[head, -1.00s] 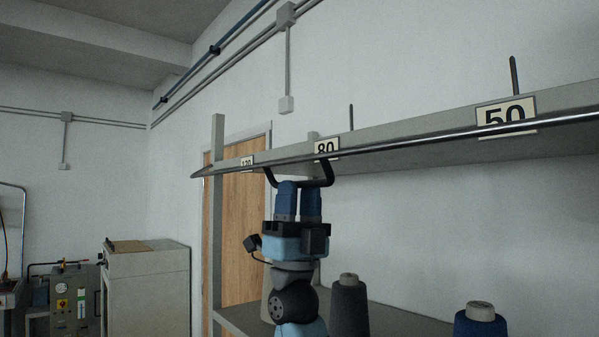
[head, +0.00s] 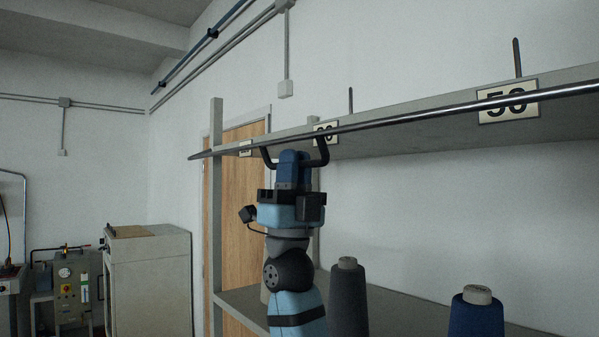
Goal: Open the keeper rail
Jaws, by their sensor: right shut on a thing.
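The keeper rail (head: 420,118) is a thin, shiny metal bar running along the front of a grey shelf. It crosses in front of the number cards and partly covers them. A dark bracket-shaped handle (head: 324,152) hangs from the rail below the middle card. My right gripper (head: 294,162) points up from below with its blue fingers at the crossbar of this handle, shut on it. The fingers hide part of the crossbar. My left gripper is not in view.
The upper shelf (head: 420,138) carries cards, one reading 50 (head: 508,92), and upright pins. A dark grey thread cone (head: 348,300) and a blue cone (head: 476,318) stand on the lower shelf (head: 390,305), right of my arm. A pale cabinet (head: 150,280) stands at left.

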